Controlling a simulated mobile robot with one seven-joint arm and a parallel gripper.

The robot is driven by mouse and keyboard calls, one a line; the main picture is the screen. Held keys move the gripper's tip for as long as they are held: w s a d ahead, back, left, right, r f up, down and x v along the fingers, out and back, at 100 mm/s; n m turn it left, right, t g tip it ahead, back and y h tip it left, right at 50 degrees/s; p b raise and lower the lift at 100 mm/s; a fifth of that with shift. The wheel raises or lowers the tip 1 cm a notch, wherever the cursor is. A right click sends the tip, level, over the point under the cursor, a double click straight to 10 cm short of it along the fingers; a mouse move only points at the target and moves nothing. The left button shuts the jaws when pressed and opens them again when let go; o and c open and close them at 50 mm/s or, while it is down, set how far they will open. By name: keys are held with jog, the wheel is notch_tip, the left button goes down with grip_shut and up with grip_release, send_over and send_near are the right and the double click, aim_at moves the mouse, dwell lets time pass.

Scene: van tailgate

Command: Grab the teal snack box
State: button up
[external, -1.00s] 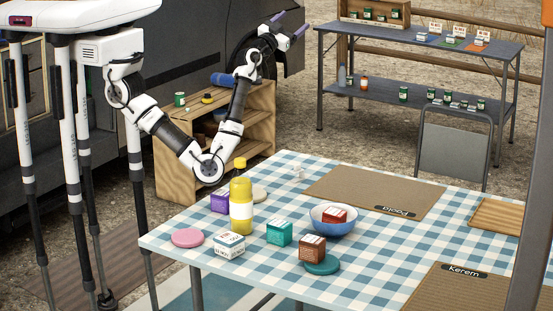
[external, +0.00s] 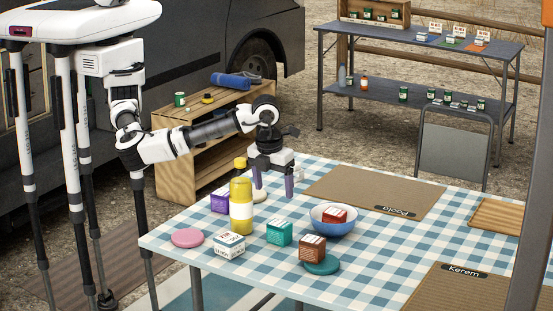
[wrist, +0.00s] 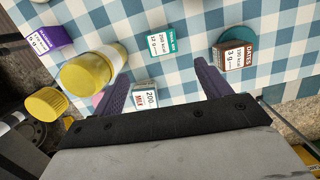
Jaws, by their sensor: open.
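The teal snack box (external: 279,232) stands on the checkered table, between the yellow bottle (external: 241,208) and the blue bowl (external: 333,226). In the wrist view the teal snack box (wrist: 159,43) lies beyond the fingertips, roughly between their lines. My gripper (external: 273,187) is open and empty, pointing down above the table behind the bottle and the teal box. In the wrist view, a white box (wrist: 147,97) shows between the fingers, partly hidden by the gripper body.
A red box (external: 334,215) is in the bowl. A purple box (external: 219,201) and pink disc (external: 187,238) are at left. The tall bottle stands close to my gripper.

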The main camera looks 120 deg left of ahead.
send_over(279, 223)
jog(key=f, duration=0.4)
jog(key=d+f, duration=0.1)
jog(key=f, duration=0.2)
jog(key=shift+s+f+p, duration=0.1)
jog(key=shift+s+p, duration=0.05)
jog(key=shift+p, duration=0.2)
jog(key=shift+w+a+f+p, duration=0.1)
jog(key=shift+a+f+p, duration=0.1)
jog(key=shift+f, duration=0.75)
jog(key=shift+w+a+f+p, duration=0.15)
jog(key=shift+f+p, duration=0.1)
jog(key=shift+f, duration=0.75)
jog(key=shift+a+f+p, duration=0.15)
jog(key=shift+f+p, duration=0.05)
jog(key=shift+f, duration=0.75)
jog(key=c, duration=1.1)
